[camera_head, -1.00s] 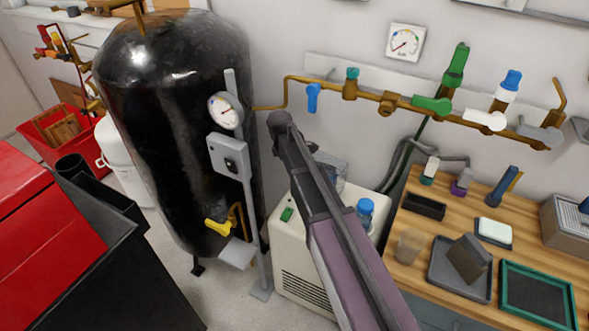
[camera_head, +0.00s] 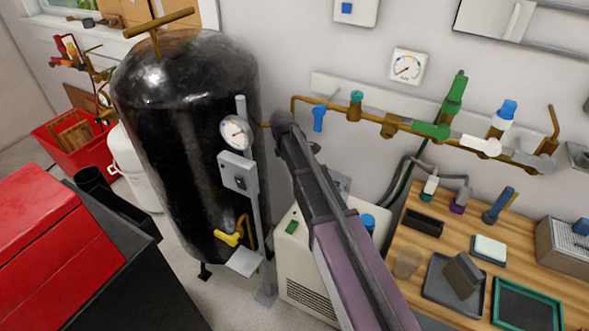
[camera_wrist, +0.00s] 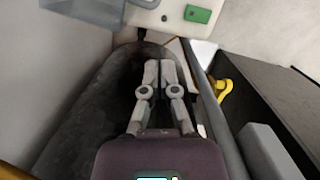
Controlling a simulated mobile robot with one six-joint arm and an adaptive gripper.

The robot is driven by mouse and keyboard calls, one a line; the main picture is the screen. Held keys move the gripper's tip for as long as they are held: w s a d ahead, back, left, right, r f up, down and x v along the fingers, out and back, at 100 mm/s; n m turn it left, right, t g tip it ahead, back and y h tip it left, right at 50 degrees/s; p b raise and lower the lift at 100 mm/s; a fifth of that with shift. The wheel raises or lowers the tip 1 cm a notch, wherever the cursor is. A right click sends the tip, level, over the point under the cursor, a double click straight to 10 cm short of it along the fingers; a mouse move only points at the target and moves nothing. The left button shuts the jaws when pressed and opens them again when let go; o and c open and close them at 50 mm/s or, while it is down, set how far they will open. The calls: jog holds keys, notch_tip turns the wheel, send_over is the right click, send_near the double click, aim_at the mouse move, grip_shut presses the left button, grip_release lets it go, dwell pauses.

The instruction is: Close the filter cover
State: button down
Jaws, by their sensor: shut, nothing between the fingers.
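A white machine (camera_head: 294,258) with a green switch (camera_head: 290,228) and a blue cap (camera_head: 368,221) stands between the black tank and the bench. A translucent box-like part (camera_wrist: 78,8) sits on it at the top left of the wrist view; in the head view my arm mostly hides it. I cannot tell whether this part is the filter cover, or whether it is open. My gripper (camera_wrist: 159,64) is shut and empty, in front of the dark tank surface and apart from the machine in the wrist view. In the head view my gripper is hidden.
The black tank (camera_head: 185,150) with a gauge (camera_head: 236,132), grey box and yellow valve (camera_head: 229,238) stands close on the left. Brass pipework (camera_head: 390,127) runs along the wall. A wooden bench (camera_head: 410,210) with trays stands right. A red cabinet (camera_head: 50,230) is at left.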

jog(key=shift+s+d, duration=0.1)
dwell(0.4)
jog(key=s+d+m+y, duration=0.2)
jog(key=s+d+m, duration=1.3)
jog(key=s, duration=0.5)
jog(key=shift+d, duration=1.05)
jog(key=shift+f, duration=0.1)
